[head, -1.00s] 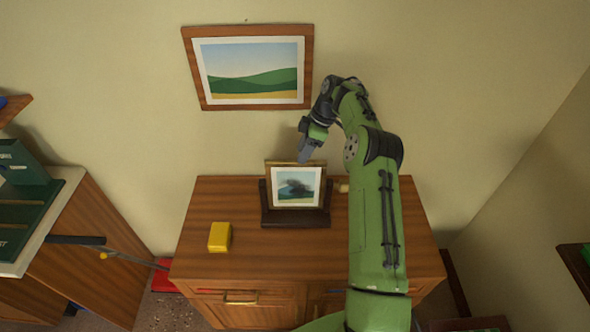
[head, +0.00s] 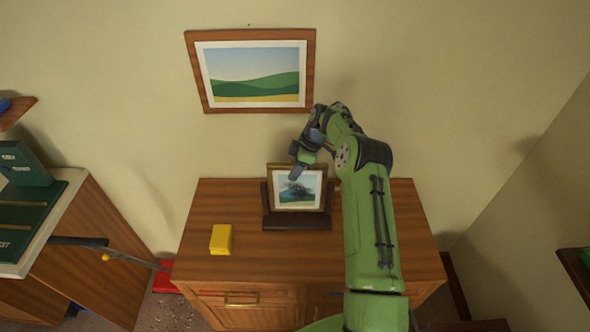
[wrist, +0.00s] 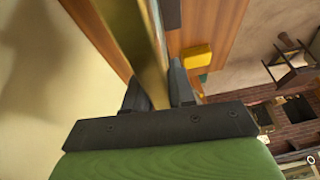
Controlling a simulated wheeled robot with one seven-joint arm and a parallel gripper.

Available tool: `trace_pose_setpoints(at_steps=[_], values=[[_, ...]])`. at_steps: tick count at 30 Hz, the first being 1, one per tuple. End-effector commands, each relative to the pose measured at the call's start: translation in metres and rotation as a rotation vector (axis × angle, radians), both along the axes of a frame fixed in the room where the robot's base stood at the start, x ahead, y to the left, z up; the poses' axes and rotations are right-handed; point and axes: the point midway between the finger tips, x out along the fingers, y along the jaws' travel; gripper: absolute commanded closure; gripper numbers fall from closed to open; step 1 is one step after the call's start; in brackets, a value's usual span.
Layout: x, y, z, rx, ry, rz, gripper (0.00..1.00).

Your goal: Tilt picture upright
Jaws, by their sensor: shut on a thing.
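A small framed picture (head: 310,196) with a gold-brown frame stands in a dark stand (head: 300,223) on the wooden cabinet. Its lean is hard to judge from above. My gripper (head: 294,174) reaches down to the picture's top edge and overlaps its upper part in the head view. In the wrist view, the gripper's dark fingers (wrist: 157,88) lie on either side of the gold frame (wrist: 138,30) and are shut on it. The frame runs up from between the fingers.
A yellow block (head: 221,239) sits on the cabinet top (head: 290,258), left of the stand. A larger landscape picture (head: 252,70) hangs on the wall above. My arm covers the cabinet's right part. The cabinet's left top is mostly clear.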

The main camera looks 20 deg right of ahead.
Motion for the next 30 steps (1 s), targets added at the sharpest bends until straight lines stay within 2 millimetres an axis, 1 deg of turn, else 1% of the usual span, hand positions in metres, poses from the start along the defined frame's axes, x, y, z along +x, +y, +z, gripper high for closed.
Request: trace_pose_setpoints(at_steps=[8,14,23,24,26,27,28,30], values=[[0.0002,-0.0007,-0.0004,-0.003,-0.005,0.0,1.0],[0.0033,-0.0027,-0.0034,-0.025,-0.055,-0.001,1.0],[0.0038,-0.0022,0.0007,-0.027,-0.067,-0.002,1.0],[0.0038,-0.0022,0.0007,-0.027,-0.067,-0.002,0.73],[0.0038,-0.0022,0.0007,-0.027,-0.067,-0.002,0.64],[0.0038,-0.0022,0.0007,-0.027,-0.067,-0.002,0.58],[0.0037,-0.0021,0.0006,-0.027,-0.067,-0.002,0.55],[0.0037,-0.0021,0.0006,-0.027,-0.067,-0.001,0.55]])
